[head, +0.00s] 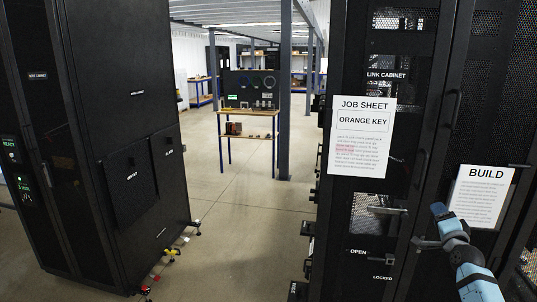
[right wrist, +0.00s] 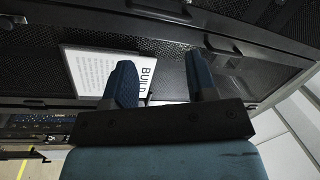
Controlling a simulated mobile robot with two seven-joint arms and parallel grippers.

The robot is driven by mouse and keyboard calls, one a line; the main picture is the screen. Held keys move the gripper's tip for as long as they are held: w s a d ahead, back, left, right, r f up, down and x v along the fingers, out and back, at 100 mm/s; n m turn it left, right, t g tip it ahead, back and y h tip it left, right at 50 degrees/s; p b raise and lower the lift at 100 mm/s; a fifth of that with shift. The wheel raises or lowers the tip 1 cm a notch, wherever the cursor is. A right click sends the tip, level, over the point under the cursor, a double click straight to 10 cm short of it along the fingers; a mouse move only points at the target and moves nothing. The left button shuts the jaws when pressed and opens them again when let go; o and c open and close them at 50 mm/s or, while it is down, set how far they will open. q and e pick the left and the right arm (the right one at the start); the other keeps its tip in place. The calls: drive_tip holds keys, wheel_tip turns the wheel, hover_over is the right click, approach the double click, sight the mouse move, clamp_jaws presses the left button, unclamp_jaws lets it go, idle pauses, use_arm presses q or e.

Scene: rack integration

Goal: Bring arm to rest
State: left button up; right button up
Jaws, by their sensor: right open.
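My right gripper (head: 424,243) is at the lower right of the head view, at the end of my blue arm, in front of the black link cabinet (head: 403,150). In the right wrist view the gripper (right wrist: 160,76) has its two blue fingers spread apart with nothing between them. Beyond the fingers is a dark cabinet front with the BUILD sheet (right wrist: 95,72), partly hidden by one finger. The BUILD sheet also shows in the head view (head: 480,196), right of the gripper. I cannot tell whether the gripper touches the cabinet. My left gripper is not in view.
A job sheet reading ORANGE KEY (head: 360,138) hangs on the link cabinet. A large black cabinet (head: 95,130) stands at the left. Between them is open floor (head: 245,220), with a workbench (head: 248,112) and a grey post (head: 285,95) farther back.

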drive_tip(key=d+r+n+g+h, duration=0.15)
drive_tip(key=d+r+n, duration=0.25)
drive_tip(key=d+n, duration=0.4)
drive_tip(key=d+r+n+g+h, duration=0.15)
drive_tip(key=d+r+n, duration=0.35)
drive_tip(key=n, duration=0.5)
drive_tip(key=s+a+f+n+g+y, duration=0.1)
drive_tip(key=s+a+f+y, duration=0.1)
drive_tip(key=s+a+f, duration=0.5)
drive_tip(key=s+a+f+y, duration=0.2)
drive_tip(key=s+a+f, duration=0.2)
drive_tip(key=a+f, duration=0.7)
drive_tip(key=s+a+f+n+g+y, duration=0.15)
drive_tip(key=s+a+f, duration=0.35)
drive_tip(key=f, duration=0.8)
drive_tip(key=s+a+f+m+g+y, duration=0.1)
drive_tip(key=s+a+f, duration=0.1)
drive_tip(key=s+a, duration=0.4)
drive_tip(key=s+a+f+m+g+y, duration=0.1)
drive_tip(key=s+a+f, duration=0.2)
drive_tip(key=s+a, duration=0.4)
drive_tip(key=s+a+f+m+g+y, duration=0.1)
drive_tip(key=s+a+f, duration=0.2)
drive_tip(key=s+a, duration=0.4)
drive_tip(key=s, duration=0.9)
drive_tip(key=shift+s+a+f, duration=0.15)
drive_tip(key=shift+s+f, duration=0.05)
drive_tip(key=shift+f, duration=0.05)
